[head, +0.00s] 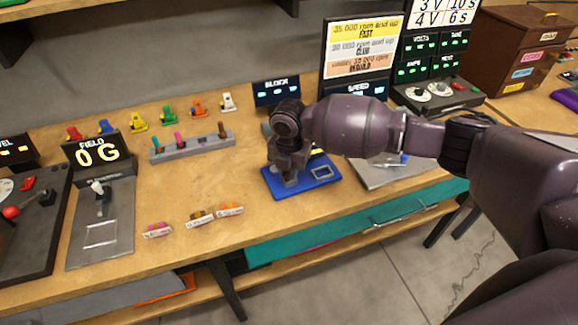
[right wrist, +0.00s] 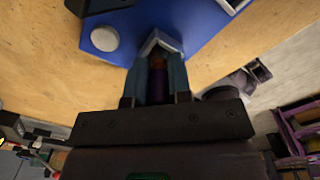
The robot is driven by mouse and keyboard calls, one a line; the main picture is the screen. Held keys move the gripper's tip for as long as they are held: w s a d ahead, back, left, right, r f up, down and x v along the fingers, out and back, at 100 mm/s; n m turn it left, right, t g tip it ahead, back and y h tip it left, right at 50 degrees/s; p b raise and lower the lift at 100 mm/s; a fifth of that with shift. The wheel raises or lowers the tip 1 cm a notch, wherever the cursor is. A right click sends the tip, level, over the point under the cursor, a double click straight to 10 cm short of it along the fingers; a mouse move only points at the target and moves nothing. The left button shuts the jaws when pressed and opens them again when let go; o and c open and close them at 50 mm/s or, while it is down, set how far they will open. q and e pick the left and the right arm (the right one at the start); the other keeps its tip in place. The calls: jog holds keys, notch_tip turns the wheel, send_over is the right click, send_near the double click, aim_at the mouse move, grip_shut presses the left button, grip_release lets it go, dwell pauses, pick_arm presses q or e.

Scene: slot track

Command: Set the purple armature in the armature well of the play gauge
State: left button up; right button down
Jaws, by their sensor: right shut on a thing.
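My right gripper (head: 290,172) points down over the left part of a blue plate (head: 321,168), which looks like the play gauge. In the right wrist view its fingers (right wrist: 159,75) are shut on the purple armature (right wrist: 158,88), a dark purple body with a copper-brown end. The fingertips are at a grey angled metal block (right wrist: 162,43) on the blue plate (right wrist: 185,20), next to a pale round knob (right wrist: 104,38). The gripper hides the armature and the well in the head view. I cannot tell whether the armature touches the well. My left gripper is not in view.
A grey rack (head: 192,147) with several small upright parts stands left of the plate. Small labelled holders (head: 201,217) lie near the front edge. The field meter (head: 97,152) is at left, the speed display (head: 352,88) behind. The bench between rack and plate is clear.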

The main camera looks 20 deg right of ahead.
jog(key=shift+f, duration=0.2)
dwell(0.6)
jog(key=c, duration=1)
grip_release()
jog(key=shift+o, duration=0.2)
jog(key=shift+r, duration=0.1)
